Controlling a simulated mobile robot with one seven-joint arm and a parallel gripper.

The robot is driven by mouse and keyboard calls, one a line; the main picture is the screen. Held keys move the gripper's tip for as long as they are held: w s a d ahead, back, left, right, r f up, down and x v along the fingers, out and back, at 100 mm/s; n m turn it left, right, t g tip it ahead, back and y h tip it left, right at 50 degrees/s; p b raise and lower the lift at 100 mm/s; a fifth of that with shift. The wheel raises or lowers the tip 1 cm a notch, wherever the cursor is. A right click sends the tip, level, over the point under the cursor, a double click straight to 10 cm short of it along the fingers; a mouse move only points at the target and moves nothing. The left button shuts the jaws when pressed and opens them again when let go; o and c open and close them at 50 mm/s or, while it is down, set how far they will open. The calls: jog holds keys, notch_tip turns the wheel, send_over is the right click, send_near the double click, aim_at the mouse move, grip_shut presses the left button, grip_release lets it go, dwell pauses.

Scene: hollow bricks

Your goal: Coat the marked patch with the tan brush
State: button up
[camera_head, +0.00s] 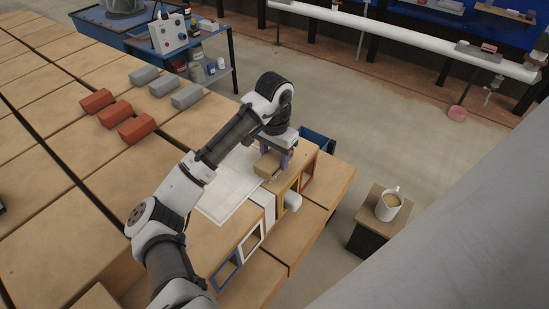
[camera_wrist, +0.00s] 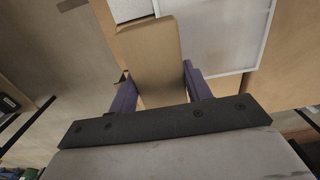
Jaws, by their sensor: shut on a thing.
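My gripper (camera_head: 281,154) is shut on the tan brush (camera_head: 267,165), which looks like a plain tan block. In the wrist view my gripper (camera_wrist: 157,84) has a purple finger on each side of the tan brush (camera_wrist: 150,45). The brush is over or beside a pale sheet (camera_head: 228,188) with faint lines on the tan work surface. The sheet also shows in the wrist view (camera_wrist: 232,38). I cannot tell whether the brush touches anything below, nor whether this sheet is the marked patch. The brush's underside is hidden.
Red bricks (camera_head: 115,114) and grey bricks (camera_head: 164,88) lie at the back left. Blue (camera_head: 226,270), white (camera_head: 251,243), yellow (camera_head: 289,192) and red (camera_head: 308,172) frames line the right edge near a white rounded object (camera_head: 293,201). A mug (camera_head: 389,205) stands on a stool at right.

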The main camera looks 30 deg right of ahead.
aim_at(275, 156)
jog(key=shift+r, duration=3.05)
